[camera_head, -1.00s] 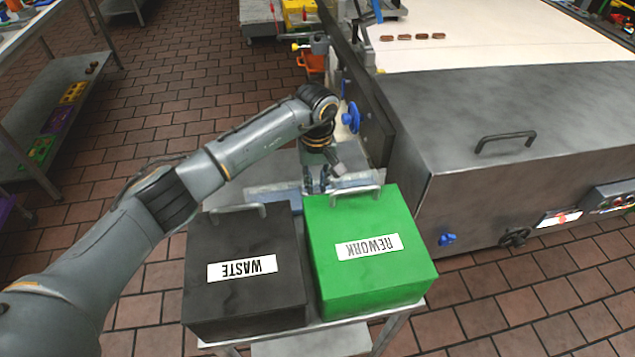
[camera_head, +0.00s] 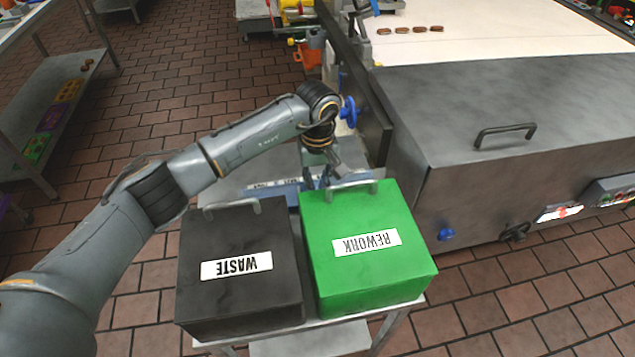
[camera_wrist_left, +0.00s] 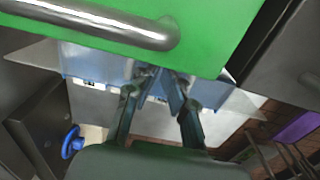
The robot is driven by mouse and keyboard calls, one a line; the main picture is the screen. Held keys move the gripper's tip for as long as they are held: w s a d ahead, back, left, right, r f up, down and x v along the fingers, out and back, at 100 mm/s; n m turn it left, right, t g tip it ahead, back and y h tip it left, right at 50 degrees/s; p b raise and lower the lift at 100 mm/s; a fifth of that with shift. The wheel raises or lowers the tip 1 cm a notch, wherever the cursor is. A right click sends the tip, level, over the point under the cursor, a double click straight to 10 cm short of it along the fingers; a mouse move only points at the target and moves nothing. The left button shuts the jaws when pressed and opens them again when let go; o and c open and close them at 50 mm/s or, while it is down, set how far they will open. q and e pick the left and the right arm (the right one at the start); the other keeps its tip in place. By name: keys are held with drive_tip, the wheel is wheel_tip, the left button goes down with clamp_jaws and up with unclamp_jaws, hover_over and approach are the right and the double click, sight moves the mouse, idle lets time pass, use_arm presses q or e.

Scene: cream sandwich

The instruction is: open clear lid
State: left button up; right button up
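A clear, bluish, see-through piece (camera_head: 270,191) with small labels along its edge lies just behind the black and green boxes in the head view. It shows in the left wrist view (camera_wrist_left: 92,68), partly hidden by the green box and my fingers. I cannot tell its lid from its body. My left gripper (camera_head: 318,181) points down at it, just behind the green box's handle. Contact with the clear piece cannot be told. My right gripper is not in view.
The black WASTE box (camera_head: 240,240) and green REWORK box (camera_head: 350,275) with metal handles stand close in front. A large grey machine (camera_head: 480,110) with a dark side plate (camera_head: 372,115) blocks the right. Shelving (camera_head: 75,60) stands left, with open floor between.

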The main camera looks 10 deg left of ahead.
use_arm(q)
drive_tip(key=o, duration=1.2)
drive_tip(key=shift+w+a+f, duration=0.15)
wheel_tip(320, 180, up, 12)
drive_tip(key=shift+r, duration=0.1)
